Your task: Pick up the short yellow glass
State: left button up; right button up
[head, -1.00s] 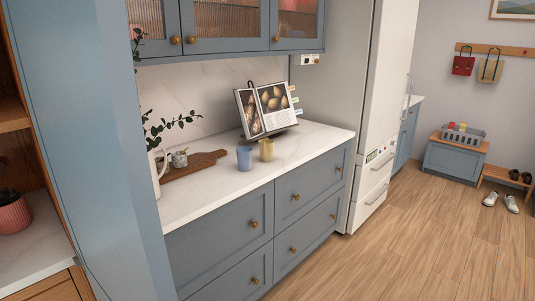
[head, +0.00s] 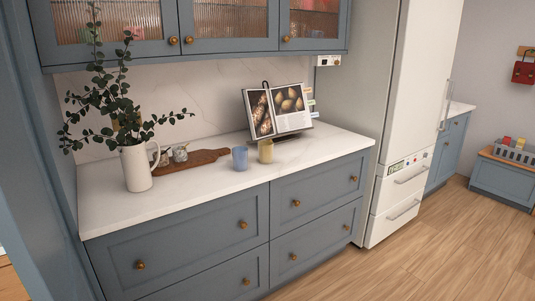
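The short yellow glass (head: 265,151) stands upright on the white marble counter (head: 215,192) in the head view. A blue glass (head: 240,158) stands just left of it, slightly nearer the counter's front. An open cookbook on a stand (head: 278,113) is right behind the yellow glass. Neither of my grippers shows in the head view.
A wooden board (head: 198,160) with small jars (head: 180,153) lies left of the glasses. A white pitcher with leafy branches (head: 135,167) stands further left. Wall cabinets (head: 200,46) hang above. A tall fridge (head: 415,100) stands right. Counter front is clear.

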aim_at(265, 147)
jog(key=i+l+u, duration=0.3)
jog(key=i+l, duration=0.2)
jog(key=l, duration=0.2)
jog(key=i+l+u, duration=0.15)
jog(key=l, duration=0.25)
jog(key=i+l+u, duration=0.15)
jog(key=i+l, duration=0.15)
jog(key=l, duration=0.15)
jog(key=i+l+u, duration=0.1)
jog(key=i+l, duration=0.2)
jog(key=i+l+u, duration=0.25)
jog(key=i+l, duration=0.25)
jog(key=l, duration=0.2)
jog(key=i+l+u, duration=0.1)
jog(key=i+l, duration=0.15)
jog(key=i+l+u, duration=0.15)
jog(key=l, duration=0.35)
jog(key=i+l+u, duration=0.1)
jog(key=i+l, duration=0.2)
jog(key=l, duration=0.15)
